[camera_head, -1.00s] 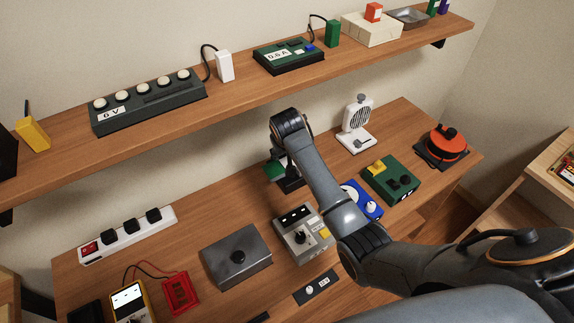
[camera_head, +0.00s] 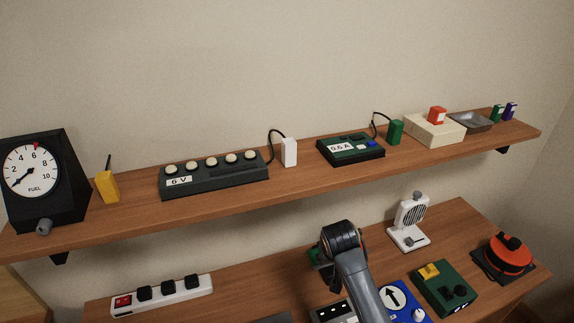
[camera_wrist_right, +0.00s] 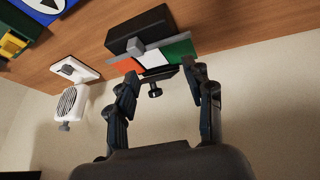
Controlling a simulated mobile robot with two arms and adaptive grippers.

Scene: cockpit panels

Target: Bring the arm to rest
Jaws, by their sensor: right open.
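My right arm (camera_head: 350,280) rises from the bottom of the head view over the lower bench, its wrist bent down. In the right wrist view, my right gripper (camera_wrist_right: 160,76) is open, its two dark fingers apart. Between and beyond the fingertips is a black device with a grey lever and an orange, white and green dial (camera_wrist_right: 153,58). A small black knob (camera_wrist_right: 155,90) shows between the fingers. I see nothing held, and cannot tell whether a finger touches the device. In the head view the wrist hides the gripper and most of the device. My left gripper is not in view.
A white fan (camera_head: 409,225), green box (camera_head: 444,288), blue dial box (camera_head: 402,300) and red-orange reel (camera_head: 505,255) stand right of the arm. A power strip (camera_head: 162,296) lies left. The shelf (camera_head: 225,205) above carries a fuel gauge (camera_head: 40,180) and several boxes.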

